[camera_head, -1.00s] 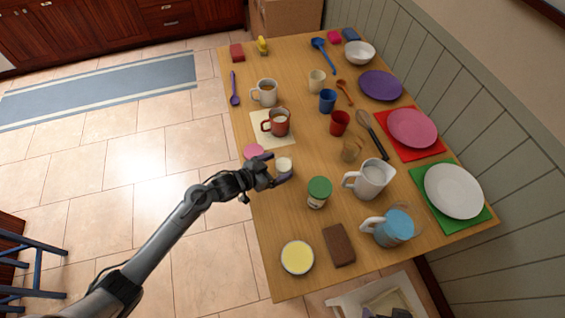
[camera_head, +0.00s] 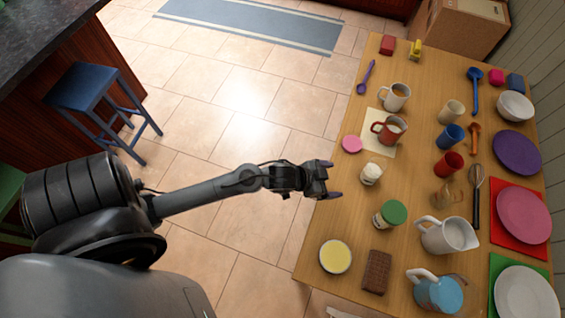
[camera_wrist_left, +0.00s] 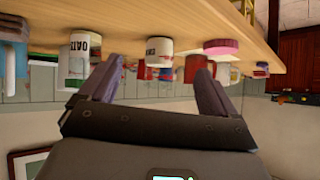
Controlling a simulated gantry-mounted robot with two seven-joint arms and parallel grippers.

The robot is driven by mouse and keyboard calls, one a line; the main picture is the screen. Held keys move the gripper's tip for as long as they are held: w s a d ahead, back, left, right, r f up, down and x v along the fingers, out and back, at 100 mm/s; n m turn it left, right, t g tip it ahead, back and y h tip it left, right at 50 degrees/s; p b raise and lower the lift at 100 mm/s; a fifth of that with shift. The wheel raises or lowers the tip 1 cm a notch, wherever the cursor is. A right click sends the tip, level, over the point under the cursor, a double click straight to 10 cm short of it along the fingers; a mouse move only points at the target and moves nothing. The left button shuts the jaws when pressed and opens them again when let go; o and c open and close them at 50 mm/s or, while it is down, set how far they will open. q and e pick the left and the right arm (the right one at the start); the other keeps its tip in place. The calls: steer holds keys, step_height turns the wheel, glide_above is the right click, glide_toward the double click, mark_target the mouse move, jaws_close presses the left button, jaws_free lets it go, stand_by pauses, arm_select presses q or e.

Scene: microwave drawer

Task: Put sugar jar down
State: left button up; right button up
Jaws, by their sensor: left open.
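The small white sugar jar (camera_head: 371,174) stands upright and open on the table near its left edge. My left gripper (camera_head: 331,179) is open and empty, to the left of the jar at the table's edge, with a gap between them. In the left wrist view the jar (camera_wrist_left: 159,51) hangs upside down in the picture, beyond and between the spread fingers (camera_wrist_left: 160,70). A pink lid (camera_head: 352,144) lies behind the jar; it also shows in the wrist view (camera_wrist_left: 221,47). My right gripper is not in view.
A green-lidded oats jar (camera_head: 389,214) stands to the right and nearer. A red mug (camera_head: 390,130) is on a cream mat (camera_head: 378,148) behind. A yellow-topped round container (camera_head: 335,256) and a brown block (camera_head: 377,272) are in front. Open floor lies left of the table.

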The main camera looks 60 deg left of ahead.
arm_select(q)
steer(key=s+r+n+g+y, duration=0.2)
steer(key=s+g, duration=0.4)
steer(key=s, duration=1.2)
steer(key=shift+r+n+g+y, duration=0.3)
steer(key=shift+y, duration=0.1)
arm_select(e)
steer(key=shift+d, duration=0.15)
